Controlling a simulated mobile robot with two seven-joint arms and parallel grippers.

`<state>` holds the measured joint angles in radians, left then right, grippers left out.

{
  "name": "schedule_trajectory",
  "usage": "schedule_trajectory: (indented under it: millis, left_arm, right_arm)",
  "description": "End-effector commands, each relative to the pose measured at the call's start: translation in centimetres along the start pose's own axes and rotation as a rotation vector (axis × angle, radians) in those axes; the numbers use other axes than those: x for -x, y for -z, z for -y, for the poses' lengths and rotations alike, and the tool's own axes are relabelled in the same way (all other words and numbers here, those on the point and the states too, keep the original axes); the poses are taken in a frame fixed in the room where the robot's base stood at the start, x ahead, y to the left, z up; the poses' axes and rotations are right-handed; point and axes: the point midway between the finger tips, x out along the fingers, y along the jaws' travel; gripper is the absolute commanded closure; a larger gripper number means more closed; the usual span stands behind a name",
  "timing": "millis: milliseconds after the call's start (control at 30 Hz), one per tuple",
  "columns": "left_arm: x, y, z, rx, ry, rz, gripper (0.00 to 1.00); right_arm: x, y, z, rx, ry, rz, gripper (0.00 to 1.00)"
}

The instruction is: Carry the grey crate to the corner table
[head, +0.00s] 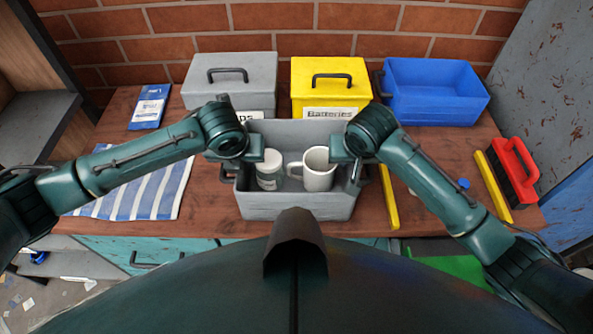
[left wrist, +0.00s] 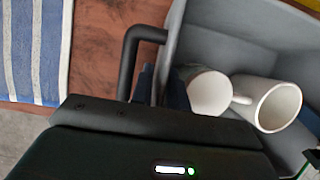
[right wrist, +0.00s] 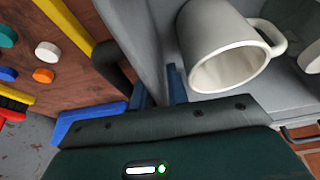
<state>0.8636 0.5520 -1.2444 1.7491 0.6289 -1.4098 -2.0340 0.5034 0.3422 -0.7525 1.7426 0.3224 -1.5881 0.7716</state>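The open grey crate (head: 297,205) stands upright at the front middle of the wooden worktop. A white jar (head: 269,170) and a white mug (head: 318,170) are in it. My left gripper (head: 247,157) is at the crate's left wall; in the left wrist view its fingers (left wrist: 162,88) sit on both sides of that wall, beside a black handle (left wrist: 135,55). My right gripper (head: 352,160) is at the right wall; in the right wrist view its fingers (right wrist: 161,90) straddle that wall. Both look closed on it. I cannot make out a corner table.
Behind stand a grey lidded box (head: 228,85), a yellow box (head: 330,90) and a blue bin (head: 435,92). A striped cloth (head: 140,190) lies left. A yellow strip (head: 389,197) lies close to the crate's right, a red brush (head: 513,170) further right. A brick wall closes the back.

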Motion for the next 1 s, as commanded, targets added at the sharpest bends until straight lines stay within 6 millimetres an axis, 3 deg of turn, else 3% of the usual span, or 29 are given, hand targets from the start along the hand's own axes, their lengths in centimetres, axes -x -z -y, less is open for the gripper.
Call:
schedule_trajectory:
  millis: [433,633,1000]
  left_arm:
    - [-0.98,0.01,-0.01,-0.001,0.0,0.0,0.84]
    - [-0.96,0.0,-0.01,-0.001,0.0,0.0,0.99]
    - [-0.94,-0.01,-0.01,0.0,0.0,0.0,1.0]
  right_arm:
    - [-0.96,0.01,0.02,0.0,0.0,-0.001,0.84]
    - [-0.94,0.01,0.02,0.0,0.0,-0.001,0.99]
    - [-0.93,0.01,0.02,0.0,0.0,0.0,1.0]
